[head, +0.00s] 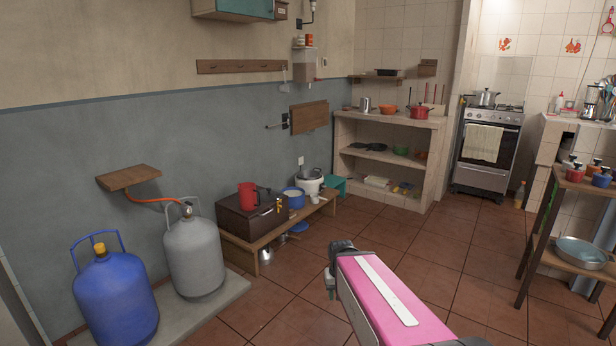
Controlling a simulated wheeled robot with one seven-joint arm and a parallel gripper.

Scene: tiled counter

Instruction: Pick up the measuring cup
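No thing in the head view is clearly marked as the measuring cup. A red jug-like cup with a handle (247,196) stands upright on a dark brown box at left centre. A steel cup or jug (365,104) stands on the tiled counter at the back, and a small white cup (314,198) is on the low bench. My gripper (331,284) is at the far end of my pink arm, low in the middle of the view, over the floor and apart from these cups. Its fingers are too small and turned away to show whether it is open.
A low wooden bench (243,245) along the left wall carries the brown box (252,216), a blue pot (293,197) and a white cooker (310,182). Grey (194,255) and blue (115,295) gas cylinders stand nearer. The tiled floor in the middle is clear.

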